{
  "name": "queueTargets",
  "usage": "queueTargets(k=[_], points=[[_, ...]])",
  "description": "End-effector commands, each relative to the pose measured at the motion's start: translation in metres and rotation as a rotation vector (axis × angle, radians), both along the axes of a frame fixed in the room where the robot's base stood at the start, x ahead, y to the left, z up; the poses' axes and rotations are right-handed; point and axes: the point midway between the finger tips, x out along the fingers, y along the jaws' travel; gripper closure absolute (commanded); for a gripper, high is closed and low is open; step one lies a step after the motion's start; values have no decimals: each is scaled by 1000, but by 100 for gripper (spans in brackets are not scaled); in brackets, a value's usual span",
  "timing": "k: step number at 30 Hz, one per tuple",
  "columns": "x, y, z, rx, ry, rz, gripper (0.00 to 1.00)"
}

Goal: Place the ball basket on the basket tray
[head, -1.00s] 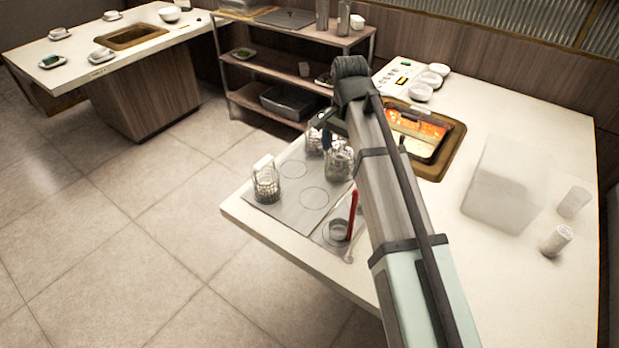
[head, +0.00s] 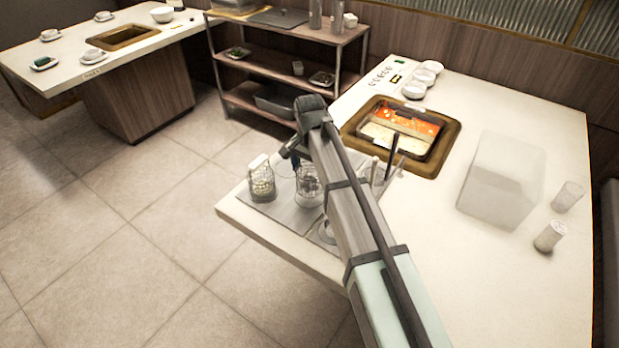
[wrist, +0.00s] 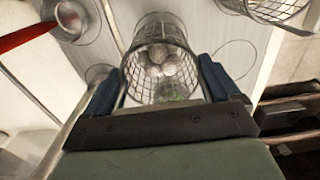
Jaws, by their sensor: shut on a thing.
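The ball basket (wrist: 160,62) is a wire basket with several pale grey balls inside. It sits between the blue fingers of my gripper (wrist: 160,84), which is shut on it. In the head view the ball basket (head: 309,188) is over the grey basket tray (head: 284,209), partly hidden by my arm. I cannot tell whether its bottom touches the tray. My gripper (head: 294,158) is mostly hidden behind my arm there. The tray has drawn circles, and one circle (wrist: 234,60) shows bare beside the held basket in the wrist view.
Another wire basket (head: 262,181) stands on the tray's left part; a basket also shows at the wrist view's upper right (wrist: 272,8). A red handle (wrist: 28,34) and small bowl (wrist: 70,18) lie to the left. A hot pot (head: 401,132) is set in the counter behind.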

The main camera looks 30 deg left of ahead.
Motion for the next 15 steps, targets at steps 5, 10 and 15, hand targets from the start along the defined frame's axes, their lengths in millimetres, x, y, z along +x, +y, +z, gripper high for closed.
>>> queueTargets(k=[5, 10, 15], points=[[0, 0, -15, 0, 0, 0, 53], [0, 0, -34, 0, 0, 0, 53], [0, 0, -36, 1, -1, 0, 53]])
